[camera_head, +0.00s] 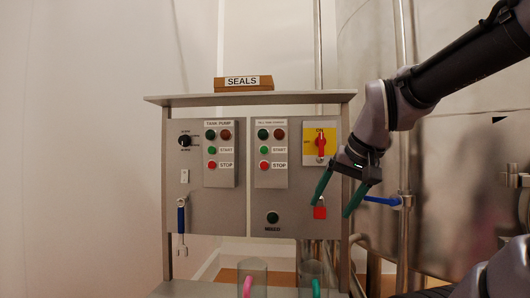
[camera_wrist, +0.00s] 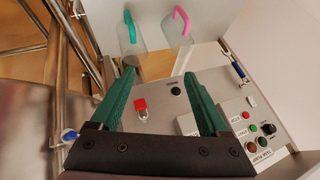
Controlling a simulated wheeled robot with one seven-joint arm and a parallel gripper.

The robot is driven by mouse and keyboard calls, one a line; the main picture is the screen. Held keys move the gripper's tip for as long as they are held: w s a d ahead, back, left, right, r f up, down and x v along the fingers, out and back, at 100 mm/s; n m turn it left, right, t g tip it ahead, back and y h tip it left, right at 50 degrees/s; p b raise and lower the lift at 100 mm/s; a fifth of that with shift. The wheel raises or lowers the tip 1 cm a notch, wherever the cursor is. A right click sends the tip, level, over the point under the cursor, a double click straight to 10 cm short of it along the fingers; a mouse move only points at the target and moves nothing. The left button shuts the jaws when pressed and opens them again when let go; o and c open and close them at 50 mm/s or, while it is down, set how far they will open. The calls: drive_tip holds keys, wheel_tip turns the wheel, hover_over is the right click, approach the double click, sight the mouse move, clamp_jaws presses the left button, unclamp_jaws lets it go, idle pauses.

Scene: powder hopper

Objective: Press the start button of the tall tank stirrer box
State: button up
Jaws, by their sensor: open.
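The stirrer box (camera_head: 271,155) is the right one of two small grey boxes on the panel; its top label is too small to read fully. Its green start button (camera_head: 264,149) sits beside the START label, above the red stop button (camera_head: 264,165). My gripper (camera_head: 332,209) is open and empty, right of the box and lower than the start button, near the red padlock (camera_head: 320,212). In the wrist view my gripper (camera_wrist: 159,74) shows its two green fingers spread. There the right finger covers most of the stirrer box, and I cannot see its start button.
The similar TANK PUMP box (camera_head: 220,155) stands to the left. A yellow plate with a red rotary switch (camera_head: 320,146) is at the right, above the padlock. A lone green button (camera_head: 272,217) is lower down. Clear jugs (camera_wrist: 176,30) with coloured handles stand below.

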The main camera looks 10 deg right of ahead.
clamp_jaws()
idle(1.8)
